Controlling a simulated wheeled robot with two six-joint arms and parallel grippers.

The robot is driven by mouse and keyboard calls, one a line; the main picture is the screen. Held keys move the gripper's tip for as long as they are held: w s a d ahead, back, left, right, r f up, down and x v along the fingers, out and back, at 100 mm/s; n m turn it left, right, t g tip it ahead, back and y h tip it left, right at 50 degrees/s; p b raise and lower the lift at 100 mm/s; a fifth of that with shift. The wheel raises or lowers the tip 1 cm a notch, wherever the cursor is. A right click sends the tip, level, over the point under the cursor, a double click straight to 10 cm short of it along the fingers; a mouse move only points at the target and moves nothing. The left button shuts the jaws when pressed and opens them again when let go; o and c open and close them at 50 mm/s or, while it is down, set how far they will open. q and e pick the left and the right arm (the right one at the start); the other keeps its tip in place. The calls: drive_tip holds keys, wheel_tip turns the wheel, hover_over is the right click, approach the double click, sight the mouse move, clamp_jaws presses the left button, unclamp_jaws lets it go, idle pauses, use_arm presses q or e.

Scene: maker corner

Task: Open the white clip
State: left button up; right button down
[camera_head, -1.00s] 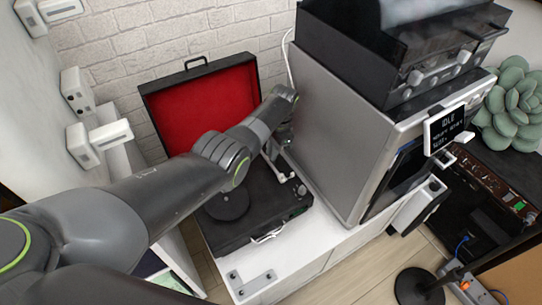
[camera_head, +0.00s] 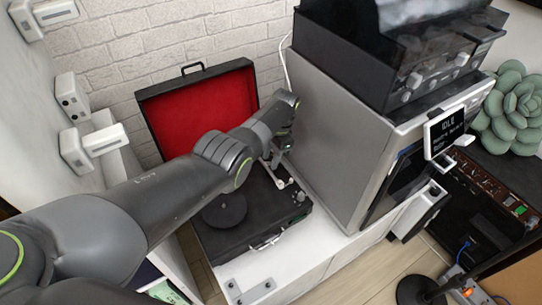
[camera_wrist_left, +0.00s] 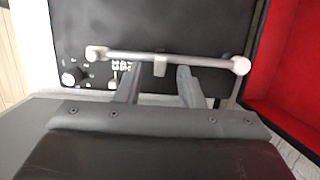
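A black record player (camera_head: 245,215) in a case with a red-lined lid (camera_head: 203,105) stands open on a white cabinet. Its silver tonearm (camera_wrist_left: 200,62) with pale round ends lies across the left wrist view. A small pale clip (camera_wrist_left: 160,68) sits at the tonearm's middle; whether it is open or shut is unclear. My left gripper (camera_wrist_left: 157,78) is open, with one dark finger on each side of the clip and the tips close below the tonearm. In the head view my left gripper (camera_head: 278,151) is over the case's right back part, and the clip cannot be made out. My right gripper is not visible.
A large grey machine (camera_head: 335,130) with an "IDLE" display (camera_head: 444,132) stands close to the right of my left gripper. The red-lined lid rises behind it. White wall fixtures (camera_head: 75,150) are at the left. The turntable platter (camera_head: 225,211) is clear.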

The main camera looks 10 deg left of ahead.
use_arm(q)
drive_tip(key=shift+r, duration=0.1)
drive_tip(key=p+v, duration=0.1)
drive_tip(key=v, duration=0.6)
drive_tip(key=shift+p, duration=0.4)
drive_tip(key=shift+r, duration=0.15)
